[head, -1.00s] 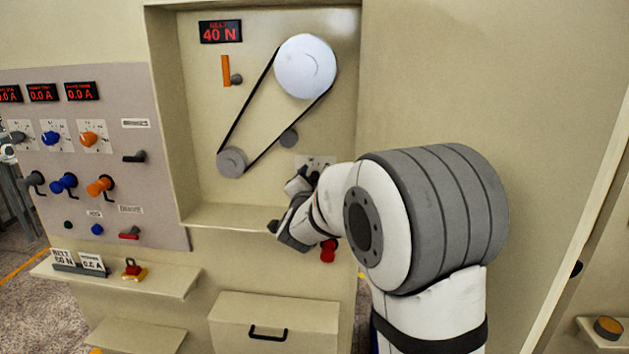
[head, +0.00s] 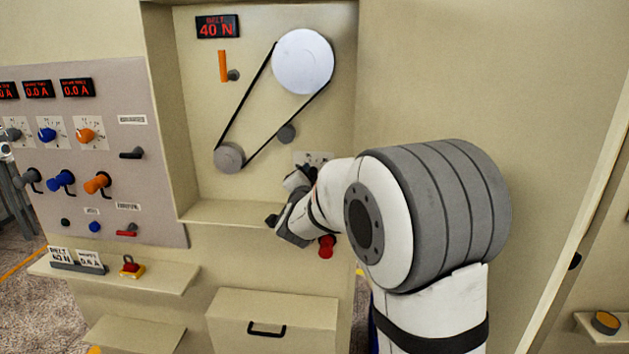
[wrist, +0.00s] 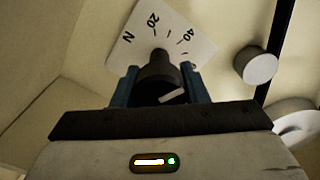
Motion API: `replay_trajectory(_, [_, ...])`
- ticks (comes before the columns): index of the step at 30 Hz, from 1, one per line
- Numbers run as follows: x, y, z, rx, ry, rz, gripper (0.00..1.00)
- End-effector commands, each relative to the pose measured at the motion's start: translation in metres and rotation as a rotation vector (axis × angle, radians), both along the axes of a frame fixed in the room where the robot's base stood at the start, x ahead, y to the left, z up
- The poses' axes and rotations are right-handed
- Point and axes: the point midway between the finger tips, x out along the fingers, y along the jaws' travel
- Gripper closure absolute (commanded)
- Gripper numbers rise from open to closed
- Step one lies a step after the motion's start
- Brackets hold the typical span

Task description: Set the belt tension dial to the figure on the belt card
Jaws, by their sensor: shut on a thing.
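The belt tension dial has a dark knob (wrist: 157,68) on a white scale plate (wrist: 190,35), with 20, 40 and N readable in the wrist view. My gripper (wrist: 156,86) is shut on the knob, one blue finger on each side. A pale mark shows on the knob's lower right. In the head view my gripper (head: 302,180) is at the recess's lower right, partly covering the dial plate (head: 318,158). The belt display (head: 217,27) reads 40 N. The belt card (head: 60,256) stands on the left shelf; its first digit is too blurred to read surely.
The belt (head: 245,97) runs between a large white pulley (head: 303,62) and a small grey one (head: 229,158). A grey round part (wrist: 256,66) is close right of the dial. A red knob (head: 326,247) sits just below my gripper. A drawer (head: 275,315) is lower down.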

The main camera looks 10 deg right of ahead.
Motion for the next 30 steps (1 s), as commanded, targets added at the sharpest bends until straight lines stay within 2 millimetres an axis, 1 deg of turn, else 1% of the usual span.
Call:
replay_trajectory(1, [-0.0003, 0.0006, -0.0064, 0.012, 0.001, 0.001, 0.83])
replay_trajectory(5, [-0.0003, 0.0015, -0.0103, 0.064, -0.015, 0.002, 0.83])
replay_trajectory(9, [-0.0003, 0.002, -0.0134, 0.153, -0.043, 0.003, 0.83])
replay_trajectory(30, [0.0005, 0.0031, -0.0115, 0.75, -0.231, 0.005, 0.83])
